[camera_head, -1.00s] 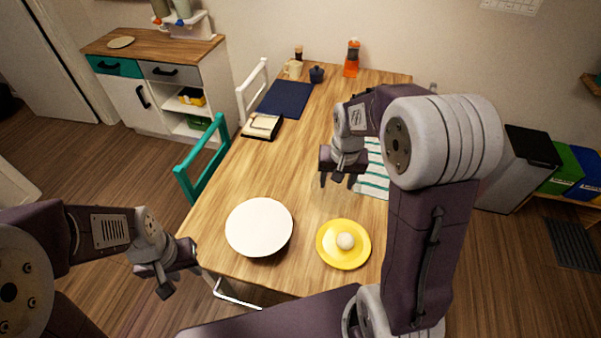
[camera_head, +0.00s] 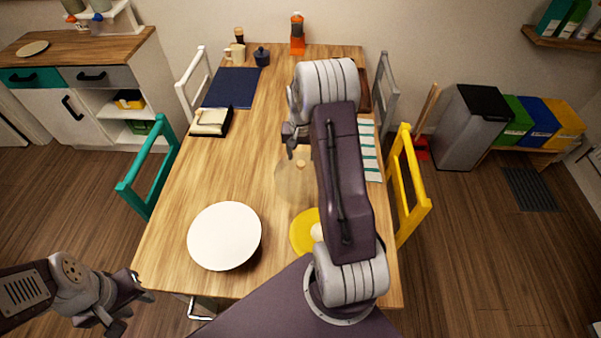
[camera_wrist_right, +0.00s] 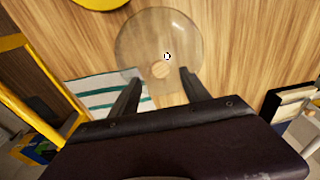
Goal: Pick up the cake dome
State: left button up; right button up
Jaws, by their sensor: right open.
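The cake dome (camera_head: 290,184) is a clear, see-through dome with a small pale wooden knob (camera_head: 301,164). It stands on the wooden table, beyond the yellow plate, and my right arm covers part of its right side. The dome also shows in the right wrist view (camera_wrist_right: 158,35), with its knob (camera_wrist_right: 160,69) facing the camera. My right gripper (camera_head: 291,147) is over the table near the far side of the dome. In the wrist view its open, empty fingers (camera_wrist_right: 160,78) lie on either side of the knob. My left gripper (camera_head: 131,312) is open and empty, off the table's near-left corner.
A striped cloth (camera_head: 370,150) lies at right, a navy mat (camera_head: 232,87) farther back. Teal (camera_head: 147,170) and yellow (camera_head: 408,185) chairs flank the table.

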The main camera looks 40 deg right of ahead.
aim_at(301, 163)
notch_tip(301, 163, down, 4)
jog(key=shift+f+p, duration=0.1)
jog(key=shift+p, duration=0.2)
jog(key=shift+w+d+f, duration=0.1)
jog(key=shift+w+f, duration=0.2)
jog(key=shift+f, duration=0.05)
jog(key=shift+s+r, duration=0.1)
jog(key=shift+r, duration=0.05)
jog(key=c, duration=0.4)
grip_shut()
dwell(0.4)
